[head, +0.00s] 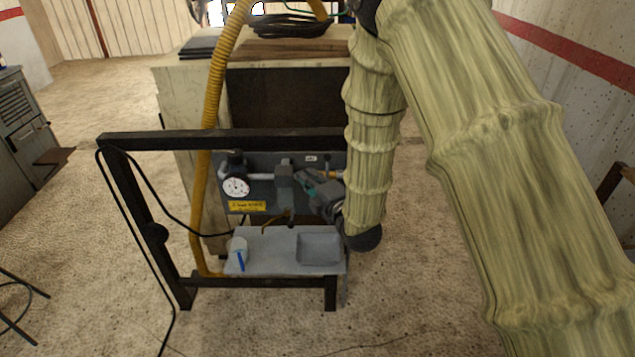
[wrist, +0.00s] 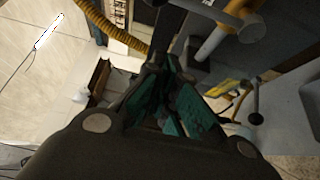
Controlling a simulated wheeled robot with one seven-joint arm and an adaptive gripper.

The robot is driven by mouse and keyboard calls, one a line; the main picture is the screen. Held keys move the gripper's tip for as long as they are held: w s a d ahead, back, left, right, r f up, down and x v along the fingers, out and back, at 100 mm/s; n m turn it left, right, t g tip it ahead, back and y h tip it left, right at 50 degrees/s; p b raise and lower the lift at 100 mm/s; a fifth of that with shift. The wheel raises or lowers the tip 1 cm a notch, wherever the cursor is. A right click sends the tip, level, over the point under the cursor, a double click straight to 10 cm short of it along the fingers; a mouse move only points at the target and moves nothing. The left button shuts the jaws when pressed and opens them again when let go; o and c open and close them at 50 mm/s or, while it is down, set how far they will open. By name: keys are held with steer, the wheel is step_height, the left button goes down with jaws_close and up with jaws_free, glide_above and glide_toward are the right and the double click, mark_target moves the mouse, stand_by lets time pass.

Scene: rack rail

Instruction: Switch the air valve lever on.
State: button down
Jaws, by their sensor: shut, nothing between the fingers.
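A grey valve panel (head: 263,203) hangs in a dark frame, with a round gauge, a pale horizontal pipe and a yellow label (head: 247,206). A small yellow part (head: 328,174), possibly the valve lever, shows at the panel's right end, just above my gripper (head: 305,188). My gripper is shut and empty in front of the panel's right side. In the wrist view its teal-padded fingers (wrist: 168,92) point at the panel hardware. A grey rod with a yellow band (wrist: 211,42) is close beyond them. I cannot tell whether anything touches, or the lever's exact position.
The dark frame's top bar (head: 225,140) runs above the panel. Below is a pale shelf (head: 275,243) with a grey tray (head: 319,249) and a white cup (head: 238,248) with a blue mark. A yellow hose (head: 213,105) and a black cable run down the left. A bench stands behind.

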mark_target(327, 171)
steer(key=shift+w+d+p, duration=0.95)
steer(key=shift+w+d, duration=0.3)
steer(key=shift+d, duration=0.15)
steer(key=shift+d, duration=0.1)
steer(key=shift+f+b, duration=0.15)
steer(key=shift+b, duration=0.4)
